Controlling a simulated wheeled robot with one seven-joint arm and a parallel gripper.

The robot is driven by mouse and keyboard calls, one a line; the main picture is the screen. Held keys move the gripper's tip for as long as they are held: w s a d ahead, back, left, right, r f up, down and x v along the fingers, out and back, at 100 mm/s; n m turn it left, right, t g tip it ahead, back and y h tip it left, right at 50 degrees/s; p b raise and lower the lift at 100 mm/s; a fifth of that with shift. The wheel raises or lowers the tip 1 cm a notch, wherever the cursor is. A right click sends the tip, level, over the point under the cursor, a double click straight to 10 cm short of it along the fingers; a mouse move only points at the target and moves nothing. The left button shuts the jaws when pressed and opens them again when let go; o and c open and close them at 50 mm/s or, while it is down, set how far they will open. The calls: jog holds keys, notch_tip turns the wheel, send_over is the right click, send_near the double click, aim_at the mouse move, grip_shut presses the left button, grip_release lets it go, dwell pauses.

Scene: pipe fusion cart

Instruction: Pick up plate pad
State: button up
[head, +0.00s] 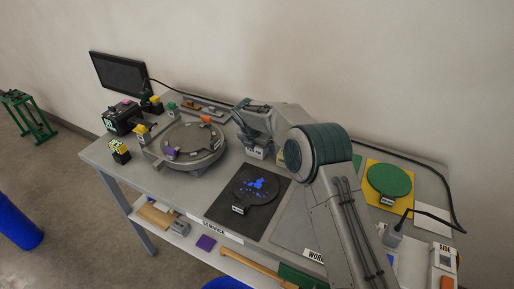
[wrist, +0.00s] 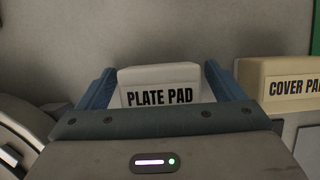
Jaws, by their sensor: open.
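The plate pad (wrist: 160,78) is a white block with a black-lettered label, seen in the wrist view between the two blue fingers of my gripper (wrist: 160,88). The fingers stand apart on either side of it. I cannot tell whether either finger touches it. The plate pad (head: 256,154) shows there as a small pale block with a label below my gripper.
The cover pad (wrist: 285,80), a cream block, stands close on the right. The round fixture (head: 217,157) is left of my gripper. A dark mat (head: 220,208) with a black disc lies in front. A green disc (head: 390,178) lies on a yellow mat at right. A monitor (head: 118,74) stands at back left.

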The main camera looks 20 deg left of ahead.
jog(key=c, duration=1.1)
jog(key=shift+o, duration=0.2)
jog(key=shift+r, duration=0.1)
jog(key=shift+r, duration=0.6)
notch_tip(320, 180, up, 3)
jog(key=shift+f+b, duration=0.2)
jog(key=shift+b, duration=0.3)
jog(key=d+r, duration=0.2)
jog(key=d, duration=0.2)
jog(key=d+r+b, duration=0.1)
jog(key=d+r, duration=0.1)
jog(key=d, duration=0.1)
jog(key=d+r+b, duration=0.1)
jog(key=d+r, duration=0.2)
jog(key=d, duration=0.1)
jog(key=shift+w+d, duration=0.3)
jog(key=shift+w, duration=0.05)
jog(key=shift+o, duration=0.5)
